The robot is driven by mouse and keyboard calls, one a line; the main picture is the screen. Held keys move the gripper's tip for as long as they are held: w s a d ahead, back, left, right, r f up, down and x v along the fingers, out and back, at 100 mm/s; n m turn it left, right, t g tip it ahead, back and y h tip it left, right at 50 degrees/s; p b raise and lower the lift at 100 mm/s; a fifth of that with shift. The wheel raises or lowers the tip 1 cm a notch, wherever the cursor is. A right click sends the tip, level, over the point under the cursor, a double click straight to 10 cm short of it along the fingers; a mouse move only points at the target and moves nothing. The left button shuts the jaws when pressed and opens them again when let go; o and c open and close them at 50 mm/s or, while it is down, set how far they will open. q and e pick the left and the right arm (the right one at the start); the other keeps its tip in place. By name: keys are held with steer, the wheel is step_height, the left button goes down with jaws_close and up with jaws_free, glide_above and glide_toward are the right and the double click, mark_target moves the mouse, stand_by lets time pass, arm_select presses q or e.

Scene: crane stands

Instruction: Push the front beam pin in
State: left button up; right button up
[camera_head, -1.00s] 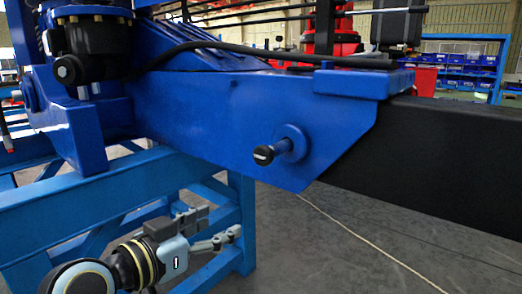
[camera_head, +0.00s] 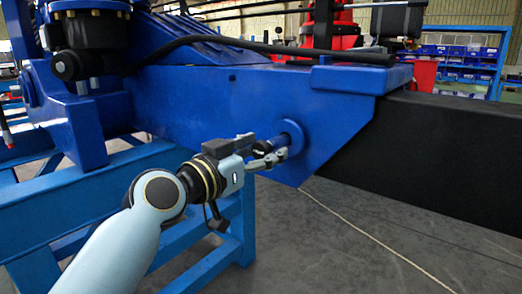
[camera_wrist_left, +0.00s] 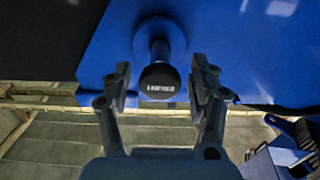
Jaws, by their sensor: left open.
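The front beam pin (camera_head: 262,149) sticks out of a round blue collar (camera_head: 291,134) on the side of the blue beam (camera_head: 215,105). Its black end cap with white lettering faces me in the left wrist view (camera_wrist_left: 158,82). My left gripper (camera_head: 268,155) is at the pin, and its open fingers stand on both sides of the pin head in the left wrist view (camera_wrist_left: 160,95). A gap shows between each finger and the pin there. In the head view the fingers partly hide the pin. My right gripper is not in view.
A black beam section (camera_head: 440,150) extends to the right from the blue beam. A light blue stand (camera_head: 80,195) is below and to the left, close to my left arm. A black hose (camera_head: 260,47) runs along the top. The grey floor (camera_head: 340,245) is open at lower right.

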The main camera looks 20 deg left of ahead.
mark_target(270, 146)
arm_select(q)
steer(key=shift+c, duration=0.3)
jaws_close()
steer(key=b+x, duration=0.1)
steer(key=x, duration=0.4)
stand_by(0.3)
